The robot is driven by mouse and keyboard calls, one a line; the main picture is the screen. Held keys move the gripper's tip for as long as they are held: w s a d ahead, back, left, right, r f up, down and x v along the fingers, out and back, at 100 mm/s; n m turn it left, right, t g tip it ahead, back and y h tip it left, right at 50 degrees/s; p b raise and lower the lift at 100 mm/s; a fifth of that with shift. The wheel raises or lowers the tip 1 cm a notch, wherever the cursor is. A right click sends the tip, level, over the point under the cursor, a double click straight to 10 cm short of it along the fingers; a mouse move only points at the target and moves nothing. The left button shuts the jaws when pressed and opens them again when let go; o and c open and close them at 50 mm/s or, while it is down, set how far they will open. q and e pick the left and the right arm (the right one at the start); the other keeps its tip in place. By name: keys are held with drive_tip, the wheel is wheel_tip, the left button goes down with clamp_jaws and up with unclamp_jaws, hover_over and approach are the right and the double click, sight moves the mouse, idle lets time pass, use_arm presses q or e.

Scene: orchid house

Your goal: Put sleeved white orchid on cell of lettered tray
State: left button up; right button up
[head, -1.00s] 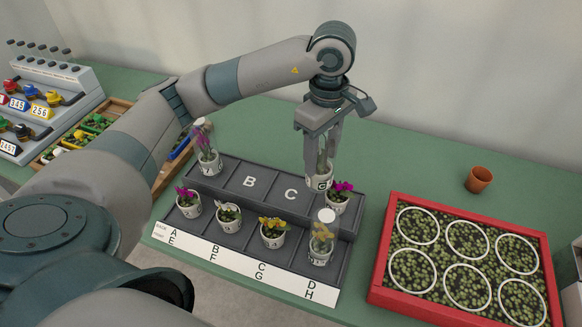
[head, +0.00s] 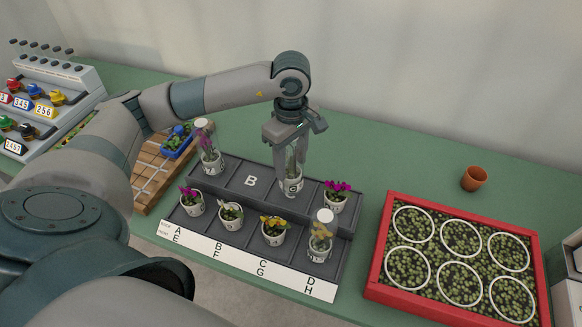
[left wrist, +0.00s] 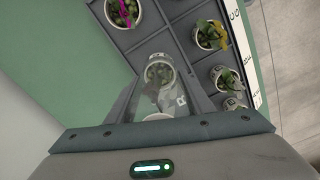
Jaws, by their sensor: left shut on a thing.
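My left gripper (head: 291,160) is shut on the sleeved white orchid (head: 291,184), a white lettered pot in a clear sleeve. The bloom is mostly hidden between the fingers. The pot is upright at cell C of the dark lettered tray (head: 237,178), covering the letter C; I cannot tell if it touches the tray floor. In the left wrist view the clear sleeve and the orchid (left wrist: 160,72) lie between the fingertips (left wrist: 163,85). My right gripper is not in view.
Cell B is empty. Beside cell C stands a magenta orchid (head: 337,195); a sleeved purple orchid (head: 210,158) is in cell A. The front row holds several pots, including a sleeved yellow one (head: 320,237). A red crate (head: 374,270) and terracotta pot (head: 474,178) are at right.

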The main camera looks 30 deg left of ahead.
sight(291, 170)
use_arm(q)
wheel_tip(291, 170, down, 3)
drive_tip(key=shift+r+p, duration=0.15)
drive_tip(key=shift+p, duration=0.45)
drive_tip(key=shift+f, duration=0.2)
drive_tip(key=shift+f, duration=0.1)
drive_tip(key=o, duration=1.5)
